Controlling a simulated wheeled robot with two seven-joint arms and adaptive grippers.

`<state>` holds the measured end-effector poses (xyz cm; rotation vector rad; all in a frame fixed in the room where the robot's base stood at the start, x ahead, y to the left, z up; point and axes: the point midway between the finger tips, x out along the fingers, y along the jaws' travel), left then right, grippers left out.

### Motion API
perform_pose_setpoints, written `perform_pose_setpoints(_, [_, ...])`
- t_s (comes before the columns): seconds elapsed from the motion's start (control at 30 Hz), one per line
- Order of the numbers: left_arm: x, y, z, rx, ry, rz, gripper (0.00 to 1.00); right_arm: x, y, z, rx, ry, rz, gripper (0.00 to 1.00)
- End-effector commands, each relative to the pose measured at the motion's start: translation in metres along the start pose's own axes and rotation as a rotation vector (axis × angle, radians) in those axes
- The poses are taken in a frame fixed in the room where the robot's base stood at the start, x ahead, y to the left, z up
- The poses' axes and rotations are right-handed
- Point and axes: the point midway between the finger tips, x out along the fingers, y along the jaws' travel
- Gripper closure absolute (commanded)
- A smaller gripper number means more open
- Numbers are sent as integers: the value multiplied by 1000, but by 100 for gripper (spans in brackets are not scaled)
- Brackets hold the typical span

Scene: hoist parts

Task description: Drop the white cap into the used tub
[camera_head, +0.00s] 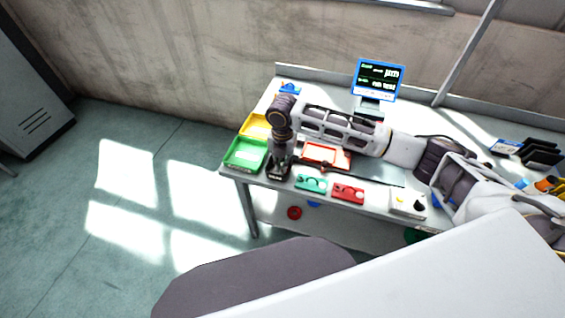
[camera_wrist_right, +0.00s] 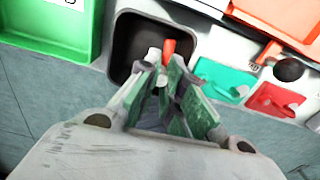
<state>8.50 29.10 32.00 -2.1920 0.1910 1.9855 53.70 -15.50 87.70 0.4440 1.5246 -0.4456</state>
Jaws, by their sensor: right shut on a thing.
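My right gripper (camera_wrist_right: 163,68) points down over a dark, open tub (camera_wrist_right: 126,42) with rounded corners. Its fingers are shut, and a small white piece, which looks like the white cap (camera_wrist_right: 154,54), shows at the fingertips. An orange piece (camera_wrist_right: 170,48) shows close beside it; I cannot tell whether it is held or lies in the tub. In the head view my right gripper (camera_head: 279,168) is at the left part of the bench and hides most of the tub. My left gripper is not in view.
A green tray (camera_head: 238,154) and a yellow tray (camera_head: 256,121) stand left of the gripper. An orange tray (camera_head: 335,150), a green fixture (camera_head: 311,184) and a red fixture (camera_head: 348,194) lie to its right. A monitor (camera_head: 378,78) stands at the back.

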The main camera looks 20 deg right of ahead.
Motion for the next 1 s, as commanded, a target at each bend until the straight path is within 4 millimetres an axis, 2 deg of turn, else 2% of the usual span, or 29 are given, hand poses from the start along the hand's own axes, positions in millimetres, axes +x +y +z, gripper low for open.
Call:
perform_pose_setpoints(0.23, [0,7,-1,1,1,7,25,0,0,0,0,0,0,100])
perform_pose_setpoints(0.27, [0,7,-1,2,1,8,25,0,0,0,0,0,0,88])
perform_pose_setpoints(0.43, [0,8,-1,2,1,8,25,0,0,0,0,0,0,67])
perform_pose_setpoints(0.8, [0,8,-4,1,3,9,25,-1,0,0,0,0,0,66])
perform_pose_setpoints(1.0, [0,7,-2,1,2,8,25,-10,0,0,0,-1,1,66])
